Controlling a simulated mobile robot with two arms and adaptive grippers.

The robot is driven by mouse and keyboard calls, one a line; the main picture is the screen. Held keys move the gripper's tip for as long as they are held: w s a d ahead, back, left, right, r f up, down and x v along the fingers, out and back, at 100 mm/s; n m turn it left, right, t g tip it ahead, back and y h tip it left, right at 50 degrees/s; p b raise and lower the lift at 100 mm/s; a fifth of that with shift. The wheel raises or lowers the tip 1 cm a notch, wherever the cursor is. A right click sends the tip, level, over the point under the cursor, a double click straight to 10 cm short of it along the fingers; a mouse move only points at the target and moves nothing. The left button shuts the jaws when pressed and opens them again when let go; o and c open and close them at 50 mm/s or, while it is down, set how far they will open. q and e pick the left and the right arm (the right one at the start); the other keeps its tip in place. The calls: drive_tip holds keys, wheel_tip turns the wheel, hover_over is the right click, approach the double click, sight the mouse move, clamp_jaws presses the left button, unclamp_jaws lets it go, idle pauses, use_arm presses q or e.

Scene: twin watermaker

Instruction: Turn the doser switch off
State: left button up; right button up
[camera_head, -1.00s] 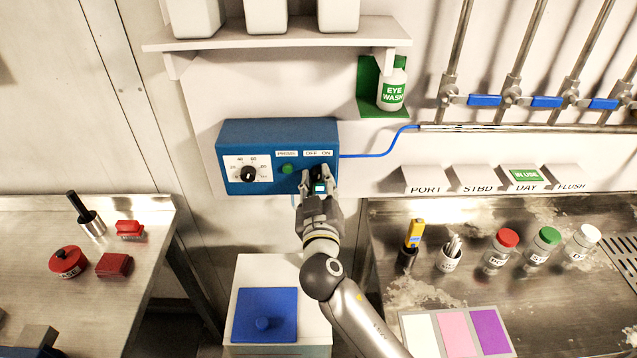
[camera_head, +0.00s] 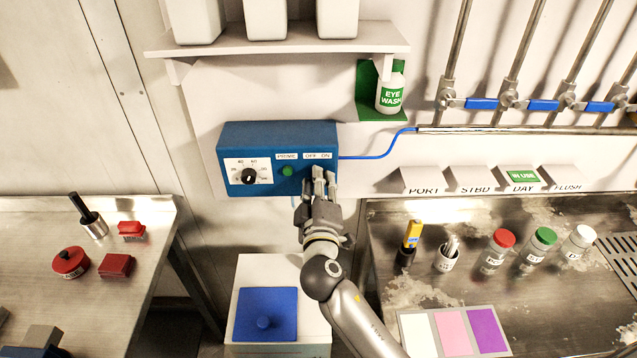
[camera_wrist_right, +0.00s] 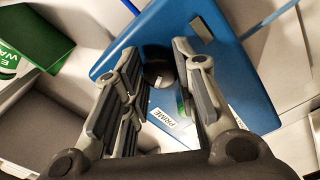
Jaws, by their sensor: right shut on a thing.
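The blue doser box (camera_head: 236,134) is on the wall, with a dial (camera_head: 249,176) at left, a green PRIME button (camera_head: 287,171), and an OFF/ON label (camera_head: 317,156) at right. My right gripper (camera_head: 319,178) is at the front of the box, just below that label. It hides the doser switch in the head view. In the right wrist view a black switch (camera_wrist_right: 158,73) shows between the fingers, and my right gripper (camera_wrist_right: 155,95) is shut on it. Which way the switch points cannot be told. My left gripper is not in view.
A shelf (camera_head: 280,40) with white containers is above the box. An eye wash bottle (camera_head: 390,93) and a blue cable (camera_head: 375,155) are to its right. A white cabinet with a blue lid (camera_head: 264,305) stands below. Metal benches with several small objects are on both sides.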

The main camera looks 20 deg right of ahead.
idle(0.5)
drive_tip(key=o, duration=1)
drive_tip(key=shift+o, duration=0.2)
drive_tip(key=v, duration=1.2)
